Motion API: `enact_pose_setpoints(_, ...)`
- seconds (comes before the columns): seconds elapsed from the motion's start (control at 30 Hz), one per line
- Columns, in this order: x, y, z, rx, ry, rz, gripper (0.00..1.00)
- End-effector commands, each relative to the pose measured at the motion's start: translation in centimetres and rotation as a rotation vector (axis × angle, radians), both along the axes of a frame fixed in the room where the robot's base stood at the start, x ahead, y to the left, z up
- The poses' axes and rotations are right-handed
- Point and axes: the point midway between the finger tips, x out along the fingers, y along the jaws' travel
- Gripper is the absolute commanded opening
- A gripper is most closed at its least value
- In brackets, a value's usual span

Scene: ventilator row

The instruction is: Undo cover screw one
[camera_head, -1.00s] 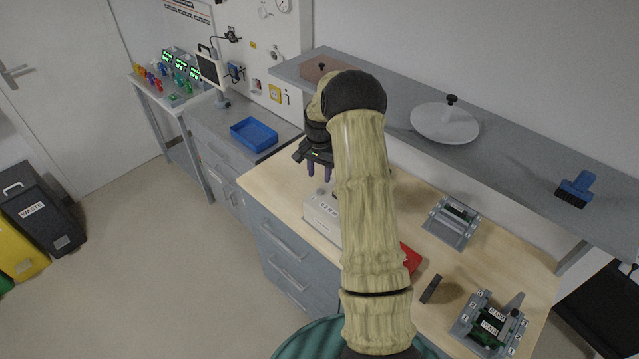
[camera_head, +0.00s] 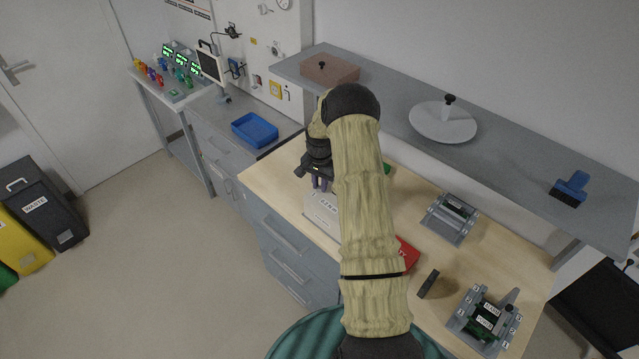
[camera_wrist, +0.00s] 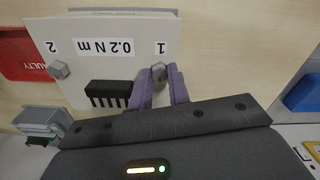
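The light grey cover box (camera_head: 322,217) stands on the wooden bench, partly hidden behind my arm in the head view. In the wrist view the cover (camera_wrist: 105,55) shows upside down, with a "0.2 N m" label. Cover screw one (camera_wrist: 158,71) is a grey hex head beside the "1" mark, and screw two (camera_wrist: 59,69) sits near the "2" mark. My gripper (camera_wrist: 159,76) has its purple fingertips on either side of screw one. The gap looks about as wide as the screw head; contact is unclear. The gripper also shows above the box in the head view (camera_head: 320,186).
A red "faulty" tray (camera_wrist: 25,55) lies beside the box. Two grey fixtures (camera_head: 450,218) (camera_head: 487,318) and a dark block (camera_head: 428,284) stand on the bench to the right. A shelf (camera_head: 390,100) overhangs the back. A blue tray (camera_head: 254,130) is on the left counter.

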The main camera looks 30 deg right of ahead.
Motion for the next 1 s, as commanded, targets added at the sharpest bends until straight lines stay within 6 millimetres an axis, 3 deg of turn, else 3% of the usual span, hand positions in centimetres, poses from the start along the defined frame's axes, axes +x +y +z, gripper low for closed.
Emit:
enact_pose_setpoints(0.47, 0.08, 0.03, -0.10, 0.000, -0.002, 0.070, 0.00)
enact_pose_setpoints(1.0, 0.08, -0.03, -0.17, -0.001, -0.004, 0.479, 0.00)
